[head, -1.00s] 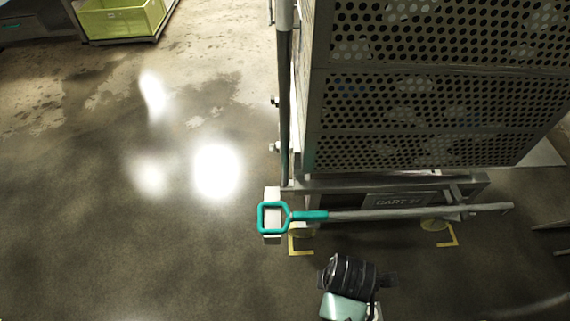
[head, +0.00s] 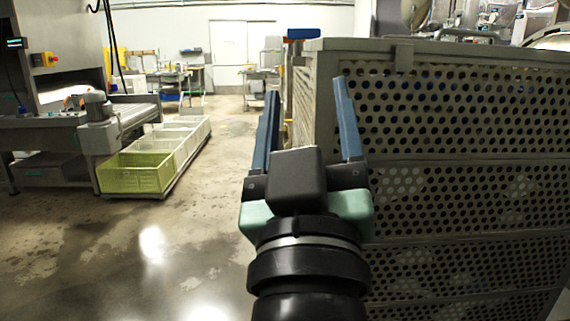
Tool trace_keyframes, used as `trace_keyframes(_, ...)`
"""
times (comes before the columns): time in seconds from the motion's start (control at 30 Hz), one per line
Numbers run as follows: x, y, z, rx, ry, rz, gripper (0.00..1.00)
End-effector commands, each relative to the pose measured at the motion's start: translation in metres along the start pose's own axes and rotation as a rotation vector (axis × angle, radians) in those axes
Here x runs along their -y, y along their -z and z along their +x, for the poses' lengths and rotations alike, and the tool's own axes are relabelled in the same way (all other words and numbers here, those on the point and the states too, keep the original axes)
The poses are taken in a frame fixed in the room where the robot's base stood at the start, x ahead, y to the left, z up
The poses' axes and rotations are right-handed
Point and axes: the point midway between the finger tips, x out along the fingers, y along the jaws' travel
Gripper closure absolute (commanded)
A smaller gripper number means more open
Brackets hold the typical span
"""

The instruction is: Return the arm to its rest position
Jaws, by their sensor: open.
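My gripper (head: 308,115) is raised in the middle of the head view, with its two blue fingers spread wide apart and pointing up and away from me. Nothing is between the fingers. The black wrist (head: 308,255) of my arm shows below it, and the rest of the arm is out of view. The gripper appears in front of the left edge of a tall perforated metal cart (head: 455,160). I cannot tell the exact gap between the right finger and the cart.
The cart fills the right side. At the left stand a machine with a conveyor (head: 135,105) and a row of crates, the nearest a yellow-green crate (head: 135,178). Wet floor (head: 190,235) between them and the cart is clear. A white door (head: 228,42) is far back.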

Motion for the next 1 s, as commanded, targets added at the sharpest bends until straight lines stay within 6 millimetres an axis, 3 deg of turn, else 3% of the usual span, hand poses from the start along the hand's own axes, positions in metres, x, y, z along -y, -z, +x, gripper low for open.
trace_keyframes(0.03, -0.003, 0.041, -0.005, -0.11, -0.009, 0.086, 0.35)
trace_keyframes(0.13, -0.011, 0.115, -0.026, -0.326, -0.003, 0.278, 0.35)
trace_keyframes(0.2, -0.019, 0.143, -0.003, -0.308, -0.004, 0.277, 0.35)
trace_keyframes(0.7, -0.051, 0.266, 0.073, -0.298, -0.003, 0.271, 0.35)
trace_keyframes(0.83, -0.055, 0.284, 0.084, -0.297, -0.002, 0.271, 0.35)
trace_keyframes(1.0, -0.057, 0.292, 0.088, -0.296, -0.002, 0.271, 0.35)
